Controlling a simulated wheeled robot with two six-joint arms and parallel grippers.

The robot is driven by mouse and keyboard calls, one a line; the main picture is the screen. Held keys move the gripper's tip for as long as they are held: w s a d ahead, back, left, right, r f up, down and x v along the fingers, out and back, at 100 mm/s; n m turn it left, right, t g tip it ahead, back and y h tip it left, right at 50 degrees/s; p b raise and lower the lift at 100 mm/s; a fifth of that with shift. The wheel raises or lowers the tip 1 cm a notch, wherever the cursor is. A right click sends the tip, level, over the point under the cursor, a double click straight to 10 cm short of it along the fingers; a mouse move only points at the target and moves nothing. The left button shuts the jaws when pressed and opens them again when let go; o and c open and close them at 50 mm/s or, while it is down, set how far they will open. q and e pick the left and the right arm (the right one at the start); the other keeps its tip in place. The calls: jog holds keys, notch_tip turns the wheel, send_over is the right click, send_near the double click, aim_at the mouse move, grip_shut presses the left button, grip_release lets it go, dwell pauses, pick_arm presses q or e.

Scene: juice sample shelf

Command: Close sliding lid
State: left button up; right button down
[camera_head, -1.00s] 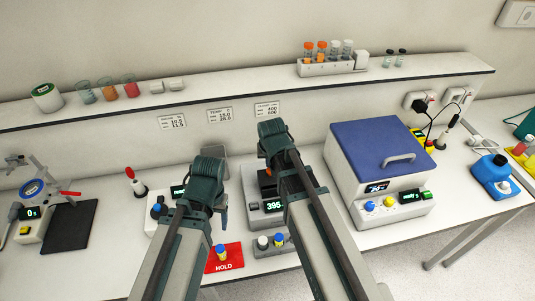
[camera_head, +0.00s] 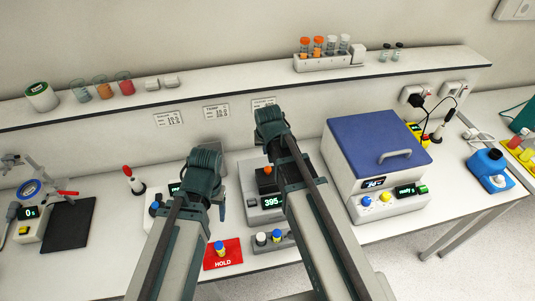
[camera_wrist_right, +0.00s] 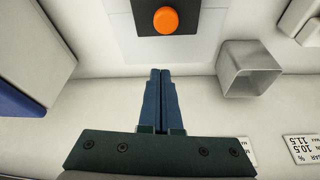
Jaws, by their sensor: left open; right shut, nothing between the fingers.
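A grey instrument (camera_head: 259,213) reading 395 stands in the middle of the bench. A dark plate with an orange knob (camera_wrist_right: 165,19) lies on its top; I take this as the sliding lid, but cannot tell how far open it is. My right gripper (camera_wrist_right: 160,72) is shut and empty, apart from the knob, with its fingertips below it in the right wrist view. In the head view my right arm (camera_head: 272,125) partly covers the instrument.
A white box with a blue lid (camera_head: 370,140) stands close on the right. A grey open-fronted block (camera_wrist_right: 250,70) is beside the instrument. A red HOLD mat (camera_head: 223,255) with a small vial and a vial holder (camera_head: 272,243) lie in front. A shelf (camera_head: 200,93) runs behind.

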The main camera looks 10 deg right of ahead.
jog(key=p+v, duration=0.7)
jog(key=v, duration=0.2)
jog(key=shift+s, duration=0.15)
